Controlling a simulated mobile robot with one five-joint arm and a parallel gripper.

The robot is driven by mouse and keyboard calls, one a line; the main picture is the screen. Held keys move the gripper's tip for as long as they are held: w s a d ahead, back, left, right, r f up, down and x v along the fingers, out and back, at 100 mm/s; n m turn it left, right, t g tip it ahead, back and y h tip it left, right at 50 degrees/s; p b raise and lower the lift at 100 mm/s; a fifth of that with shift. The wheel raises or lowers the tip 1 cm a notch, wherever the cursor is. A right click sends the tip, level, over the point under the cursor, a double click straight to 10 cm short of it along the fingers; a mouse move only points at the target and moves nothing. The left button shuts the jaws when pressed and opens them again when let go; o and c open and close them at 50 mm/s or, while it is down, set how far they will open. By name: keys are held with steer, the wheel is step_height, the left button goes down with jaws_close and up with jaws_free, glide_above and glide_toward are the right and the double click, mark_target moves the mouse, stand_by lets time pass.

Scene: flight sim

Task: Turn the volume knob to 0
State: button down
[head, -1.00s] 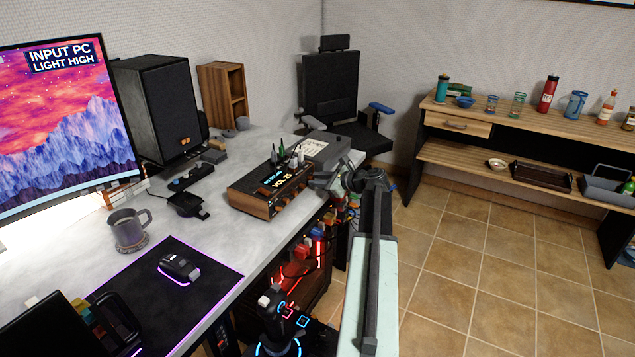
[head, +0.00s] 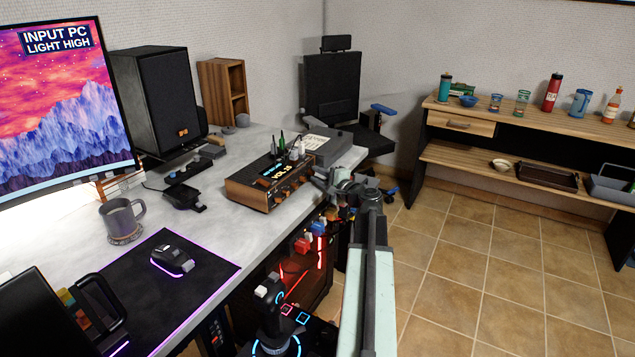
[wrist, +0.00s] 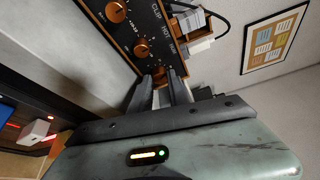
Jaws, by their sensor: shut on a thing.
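The wood-sided amplifier (head: 245,193) stands on the desk with a lit display (head: 277,172) that shows a "VOL" reading; its digits are blurred. In the wrist view its dark front panel (wrist: 130,30) carries orange-brown knobs. My gripper (wrist: 160,88) is at the end of the knob row, its two fingers shut on a knob (wrist: 158,71), taken to be the volume knob. The fingers hide most of that knob. In the head view my gripper (head: 322,180) is at the amplifier's right front end.
A black joystick (head: 275,310) and a red-lit PC case (head: 300,275) sit below the desk edge, left of my arm. Bottles and a grey box (head: 325,145) are by the amplifier. Tiled floor (head: 450,270) is open to the right.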

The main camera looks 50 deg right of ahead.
steer(key=shift+f+n+t+b, duration=0.2)
steer(key=shift+n+t+b, duration=0.4)
steer(key=shift+n+b, duration=0.6)
steer(key=shift+n, duration=0.3)
steer(key=c, duration=1.3)
jaws_free()
steer(key=shift+o, duration=0.2)
